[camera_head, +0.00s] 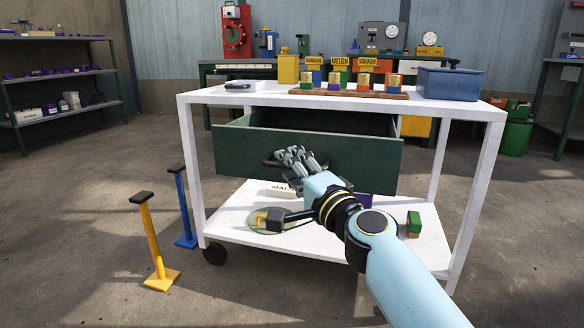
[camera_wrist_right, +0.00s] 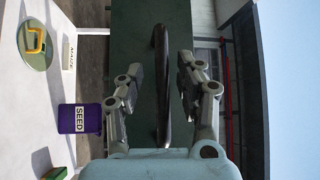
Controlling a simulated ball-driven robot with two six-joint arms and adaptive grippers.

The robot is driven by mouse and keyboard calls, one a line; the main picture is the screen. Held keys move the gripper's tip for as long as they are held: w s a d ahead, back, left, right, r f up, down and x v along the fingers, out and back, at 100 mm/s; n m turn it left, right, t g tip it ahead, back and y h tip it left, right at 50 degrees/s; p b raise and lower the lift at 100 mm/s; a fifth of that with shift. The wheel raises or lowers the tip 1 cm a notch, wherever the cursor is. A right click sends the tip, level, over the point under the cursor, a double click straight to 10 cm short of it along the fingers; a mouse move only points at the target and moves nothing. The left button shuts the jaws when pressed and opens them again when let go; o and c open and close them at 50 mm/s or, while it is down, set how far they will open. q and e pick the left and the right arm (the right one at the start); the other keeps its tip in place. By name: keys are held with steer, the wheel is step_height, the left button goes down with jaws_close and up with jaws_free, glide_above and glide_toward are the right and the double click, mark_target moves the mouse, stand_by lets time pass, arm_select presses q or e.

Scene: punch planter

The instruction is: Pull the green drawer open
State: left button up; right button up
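The green drawer (camera_head: 355,158) stands partly out of the white cart, its open top showing. Its front also shows in the right wrist view (camera_wrist_right: 150,15). The dark bar handle (camera_wrist_right: 160,85) is on the drawer front. My right gripper (camera_head: 291,157) is at the handle and hides much of it in the head view. In the right wrist view its fingers (camera_wrist_right: 160,72) are apart, one on each side of the handle, with gaps to it. Whether the fingertips touch the drawer front I cannot tell. My left gripper is not in view.
The white cart (camera_head: 222,96) carries blocks, a blue box (camera_head: 450,83) and a yellow container (camera_head: 288,69) on top. Its lower shelf holds a round green plate (camera_head: 262,228) and a purple seed packet (camera_wrist_right: 80,118). Yellow (camera_head: 152,240) and blue (camera_head: 183,205) posts stand left.

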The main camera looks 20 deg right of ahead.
steer(key=v, duration=1.2)
steer(key=shift+f, duration=0.1)
